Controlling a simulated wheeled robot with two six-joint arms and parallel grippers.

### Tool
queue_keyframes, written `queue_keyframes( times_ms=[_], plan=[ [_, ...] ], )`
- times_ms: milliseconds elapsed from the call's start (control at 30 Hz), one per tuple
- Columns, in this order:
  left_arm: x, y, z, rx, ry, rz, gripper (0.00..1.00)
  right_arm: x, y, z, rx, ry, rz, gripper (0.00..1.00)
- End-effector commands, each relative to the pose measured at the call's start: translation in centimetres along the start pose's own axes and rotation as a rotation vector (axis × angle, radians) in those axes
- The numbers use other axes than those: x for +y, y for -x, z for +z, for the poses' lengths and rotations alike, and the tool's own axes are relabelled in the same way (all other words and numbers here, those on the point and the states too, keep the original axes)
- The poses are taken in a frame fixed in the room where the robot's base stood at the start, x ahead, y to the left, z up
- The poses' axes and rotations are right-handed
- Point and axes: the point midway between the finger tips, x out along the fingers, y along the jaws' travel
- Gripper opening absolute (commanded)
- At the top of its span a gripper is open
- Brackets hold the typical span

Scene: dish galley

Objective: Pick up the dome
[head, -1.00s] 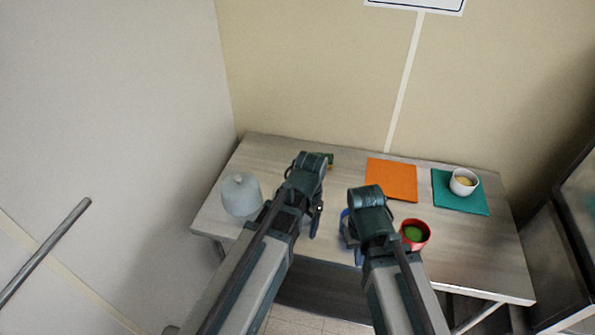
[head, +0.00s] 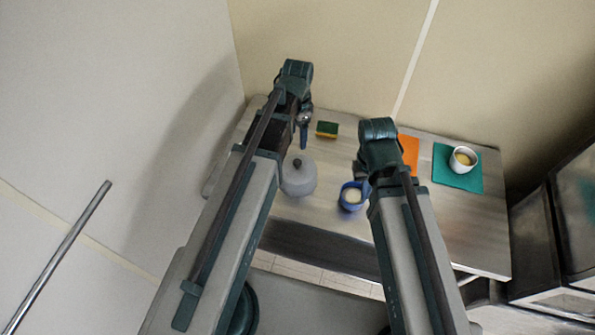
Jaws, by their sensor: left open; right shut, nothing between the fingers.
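The dome (head: 299,178) is pale grey with a small knob on top. It stands upright on the left part of the table. My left gripper (head: 303,142) is open and empty, with its fingers pointing down. In the picture it sits just above the dome's knob, apart from the dome's sides; its exact height over the table is hard to tell. My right gripper (head: 362,182) is shut and empty, to the right of the dome and close to the blue cup. My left forearm covers the table left of the dome.
A blue cup (head: 352,205) with pale contents stands right of the dome. A green and yellow sponge (head: 327,130) lies behind. An orange mat (head: 409,152) is partly hidden by my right arm. A white cup (head: 462,166) stands on a teal mat (head: 448,180). The table's front right is clear.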

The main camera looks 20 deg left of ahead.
Motion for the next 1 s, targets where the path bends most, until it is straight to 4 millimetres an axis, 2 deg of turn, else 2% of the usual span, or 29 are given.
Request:
queue_keyframes(
  times_ms=[33, 500, 833, 1000],
  plan=[
    [0.0, -1.1, 0.0, 0.000, 0.000, 0.000, 0.71, -0.1, -1.1, -0.1, 0.000, -0.001, 0.000, 0.00],
    [0.0, -7.4, 0.0, 0.000, 0.001, 0.000, 0.71, -0.7, -7.4, -0.5, 0.002, 0.003, 0.001, 0.00],
    [0.0, -7.9, 0.0, 0.000, 0.001, 0.000, 0.71, -0.7, -7.9, -0.5, 0.002, 0.006, 0.002, 0.00],
    [-0.1, -9.3, 0.0, 0.000, 0.001, 0.000, 0.71, -0.8, -9.2, -0.6, 0.002, 0.008, 0.002, 0.00]
  ],
)
